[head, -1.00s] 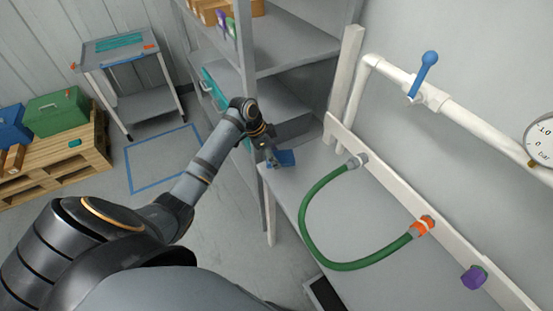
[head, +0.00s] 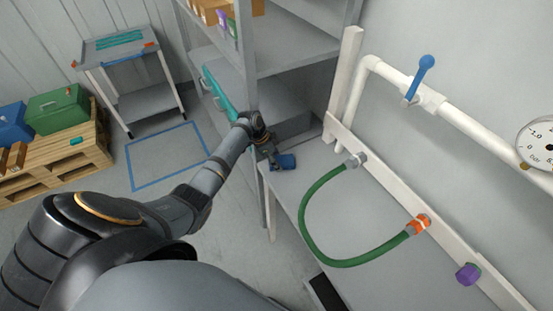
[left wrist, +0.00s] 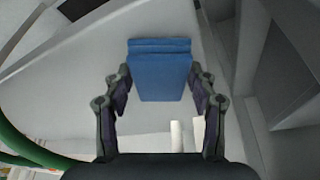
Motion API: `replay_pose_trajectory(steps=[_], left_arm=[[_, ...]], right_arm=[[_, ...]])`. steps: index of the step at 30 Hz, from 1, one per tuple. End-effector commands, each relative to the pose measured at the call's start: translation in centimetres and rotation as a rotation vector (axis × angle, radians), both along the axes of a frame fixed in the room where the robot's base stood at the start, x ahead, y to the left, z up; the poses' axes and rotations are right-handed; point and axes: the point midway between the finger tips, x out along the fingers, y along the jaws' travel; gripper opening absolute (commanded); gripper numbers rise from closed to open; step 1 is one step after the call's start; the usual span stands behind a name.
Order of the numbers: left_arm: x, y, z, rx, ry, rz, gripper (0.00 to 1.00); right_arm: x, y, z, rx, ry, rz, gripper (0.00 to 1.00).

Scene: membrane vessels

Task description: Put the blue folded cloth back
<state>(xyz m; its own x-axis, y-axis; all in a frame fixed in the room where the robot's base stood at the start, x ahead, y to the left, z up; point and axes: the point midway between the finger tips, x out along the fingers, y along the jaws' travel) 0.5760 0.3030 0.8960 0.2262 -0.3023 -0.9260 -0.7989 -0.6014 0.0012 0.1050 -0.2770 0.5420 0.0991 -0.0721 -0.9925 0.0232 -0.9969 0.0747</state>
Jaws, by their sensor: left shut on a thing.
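The blue folded cloth (head: 286,161) is at the far left corner of the grey bench, beside the shelf unit. My left gripper (head: 277,160) is shut on it. In the left wrist view the cloth (left wrist: 160,72) shows as a flat blue block with layered folds at its far end, between the two fingers of my left gripper (left wrist: 160,95). Whether the cloth touches the bench top is hard to tell. My right gripper is not in view.
A green hose (head: 305,220) loops over the grey bench (head: 350,225). A white pipe with a blue valve handle (head: 420,75) runs along the wall. A shelf unit (head: 300,55) stands behind the gripper. A trolley (head: 115,45) and a pallet (head: 85,150) stand at left.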

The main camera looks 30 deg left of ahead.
Motion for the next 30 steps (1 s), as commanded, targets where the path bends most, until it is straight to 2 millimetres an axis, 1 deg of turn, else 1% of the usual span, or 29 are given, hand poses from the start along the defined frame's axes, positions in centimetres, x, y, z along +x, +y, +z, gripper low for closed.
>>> replay_pose_trajectory(steps=[2, 3, 7, 8, 16, 18, 20, 23, 30], left_arm=[[0.0, 0.0, -0.3, 0.0, 0.0, 0.0, 0.28], [0.0, 0.0, -0.3, 0.0, 0.0, 0.0, 0.6], [0.0, 0.0, -0.2, 0.0, 0.0, 0.0, 0.78], [0.0, 0.0, -0.2, 0.0, 0.0, 0.0, 0.8], [0.0, 0.0, -0.2, 0.0, 0.0, 0.0, 0.8], [0.0, 0.0, 0.2, 0.0, 0.0, 0.0, 0.8], [-0.1, 0.3, 0.6, 0.002, -0.001, 0.0, 0.8], [-0.5, 0.9, 2.3, 0.005, -0.005, -0.001, 0.8], [-1.9, 2.8, 7.6, 0.005, -0.003, 0.0, 0.8]], right_arm=[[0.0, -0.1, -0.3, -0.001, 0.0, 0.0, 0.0], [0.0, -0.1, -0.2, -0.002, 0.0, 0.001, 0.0], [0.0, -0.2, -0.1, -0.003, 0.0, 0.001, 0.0], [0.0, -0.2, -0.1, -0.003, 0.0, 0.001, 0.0], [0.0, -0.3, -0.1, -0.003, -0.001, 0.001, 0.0], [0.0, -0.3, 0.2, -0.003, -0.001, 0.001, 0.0], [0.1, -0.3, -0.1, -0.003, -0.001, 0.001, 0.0], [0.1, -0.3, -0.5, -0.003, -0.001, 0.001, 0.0], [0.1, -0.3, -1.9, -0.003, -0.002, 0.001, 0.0]])
